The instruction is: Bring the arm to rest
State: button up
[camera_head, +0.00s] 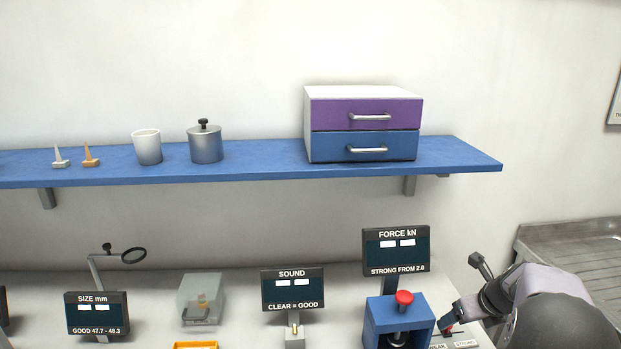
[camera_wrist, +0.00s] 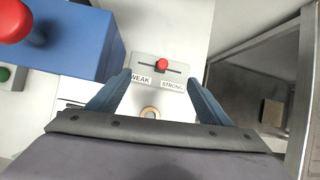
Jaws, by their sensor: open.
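My gripper (camera_wrist: 158,78) is open, its two blue fingers spread apart in the wrist view. Beyond the fingertips is a plate with a red knob (camera_wrist: 162,63) on a slot and labels WEAK and STRONG. The knob is not held. A small pale ring (camera_wrist: 150,112) shows between the fingers, nearer the palm; I cannot tell how far below it lies. In the head view my gripper (camera_head: 447,314) is low at the right, beside the blue press (camera_head: 385,312) and over the WEAK and STRONG labels. My arm hides part of the bench there.
The blue press with a red button (camera_head: 404,297) stands close left of my gripper. The FORCE display (camera_head: 396,270) rises behind it. A metal sink or tray (camera_head: 580,250) is at the right. A blue shelf (camera_head: 260,173) with drawers (camera_head: 365,130) hangs above the bench.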

jog(key=s+a+r+n+g+p, duration=0.1)
jog(key=s+a+r+n+p, duration=0.4)
jog(key=s+a+r+p, duration=0.25)
jog(key=s+a+f+n+g+b, duration=0.2)
jog(key=s+a+f+n+b, duration=0.2)
jog(key=n, duration=1.1)
jog(key=s+a+f+n+g+b, duration=0.3)
jog(key=s+a+f+n+b, duration=0.2)
jog(key=s+a+f+n, duration=0.4)
jog(key=s+a+n, duration=0.4)
jog(key=a+n, duration=0.2)
jog(key=shift+s+a, duration=0.2)
jog(key=shift+a, duration=0.15)
